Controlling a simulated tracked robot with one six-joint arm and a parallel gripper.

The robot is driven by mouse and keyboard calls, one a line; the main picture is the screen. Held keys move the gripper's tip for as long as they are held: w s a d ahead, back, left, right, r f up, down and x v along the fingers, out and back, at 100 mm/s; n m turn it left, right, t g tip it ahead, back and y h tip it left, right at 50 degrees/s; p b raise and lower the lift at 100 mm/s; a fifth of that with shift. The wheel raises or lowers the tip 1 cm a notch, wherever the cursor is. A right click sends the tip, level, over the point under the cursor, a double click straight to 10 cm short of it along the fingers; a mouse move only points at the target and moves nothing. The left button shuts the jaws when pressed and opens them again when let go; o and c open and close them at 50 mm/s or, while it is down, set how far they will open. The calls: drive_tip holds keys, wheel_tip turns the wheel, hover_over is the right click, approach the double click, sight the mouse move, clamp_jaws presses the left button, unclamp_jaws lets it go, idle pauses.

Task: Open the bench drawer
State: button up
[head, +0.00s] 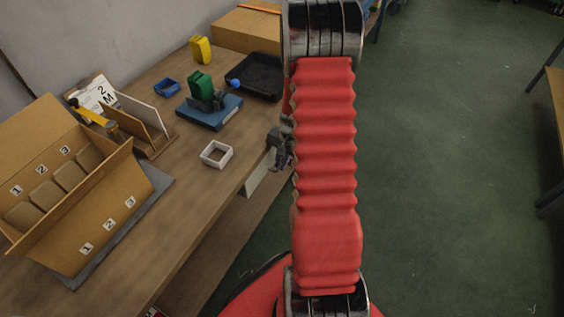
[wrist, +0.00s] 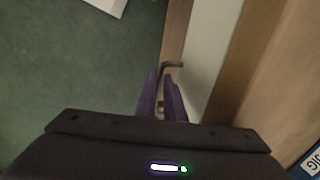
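The bench drawer shows as a pale front (head: 262,180) under the bench's right edge in the head view, partly hidden by my arm. In the wrist view the pale front (wrist: 214,45) runs beside the wooden bench edge. I cannot tell whether it stands out from the bench. A dark bracket-shaped handle (wrist: 174,65) shows at my fingertips. My gripper (wrist: 161,82) has its two fingers close together, with a narrow gap and part of the handle apparently between them. I cannot tell whether they press on it. In the head view my gripper (head: 281,147) is at the drawer front, partly behind my red arm.
The bench top (head: 205,190) carries a cardboard box with numbered compartments (head: 107,225), a white square tray (head: 217,153), a blue-based fixture (head: 210,112) and a black tray (head: 258,77). A lower wooden shelf (head: 213,238) runs under the bench. Green floor (head: 440,170) to the right is clear.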

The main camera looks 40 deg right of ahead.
clamp_jaws()
drive_tip(key=shift+w, duration=0.1)
idle(0.8)
